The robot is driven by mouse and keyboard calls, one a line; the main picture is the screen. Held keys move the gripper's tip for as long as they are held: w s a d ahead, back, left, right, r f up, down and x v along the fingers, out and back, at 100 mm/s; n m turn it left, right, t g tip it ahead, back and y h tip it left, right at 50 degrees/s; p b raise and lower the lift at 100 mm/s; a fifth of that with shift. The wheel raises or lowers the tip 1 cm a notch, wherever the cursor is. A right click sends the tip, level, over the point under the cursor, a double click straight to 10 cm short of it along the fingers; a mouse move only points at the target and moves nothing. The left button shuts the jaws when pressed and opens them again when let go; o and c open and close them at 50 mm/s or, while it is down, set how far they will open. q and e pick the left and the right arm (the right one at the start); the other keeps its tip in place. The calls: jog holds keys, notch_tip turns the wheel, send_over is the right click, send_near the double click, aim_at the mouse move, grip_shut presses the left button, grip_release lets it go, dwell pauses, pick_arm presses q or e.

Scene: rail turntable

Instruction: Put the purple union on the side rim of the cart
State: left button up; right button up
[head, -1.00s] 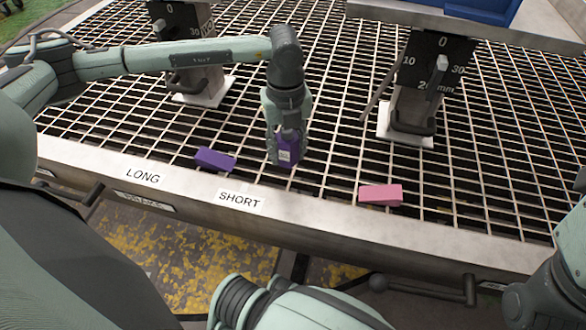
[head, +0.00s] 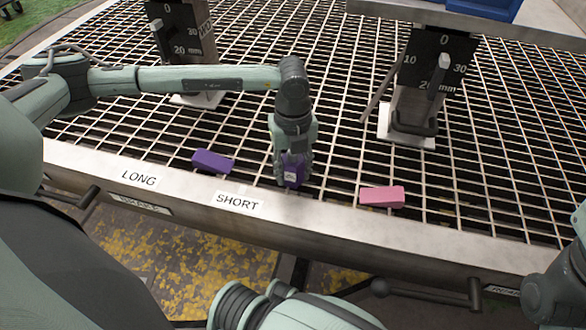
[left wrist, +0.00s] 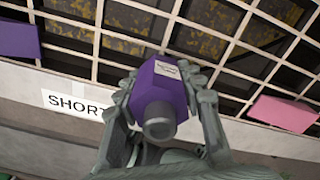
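The purple union (head: 292,176) is a small faceted purple piece with a white label and a grey round end. In the left wrist view the union (left wrist: 158,92) sits between both fingers of my left gripper (left wrist: 165,88), which are shut on it. In the head view my left gripper (head: 292,160) points down over the grating, close behind the rim. The cart's side rim (head: 310,220) is a flat grey metal strip along the near edge, with LONG and SHORT labels; I cannot tell the union's height above it. My right gripper is out of view.
A purple block (head: 212,161) lies on the grating left of the gripper, and a pink block (head: 382,196) lies to the right. Two gauge posts stand behind, one at the right (head: 420,90). The rim between SHORT and the pink block is bare.

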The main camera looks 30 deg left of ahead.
pick_arm(q)
jog(key=o, duration=0.4)
jog(key=shift+c, duration=0.2)
jog(key=shift+r, duration=0.1)
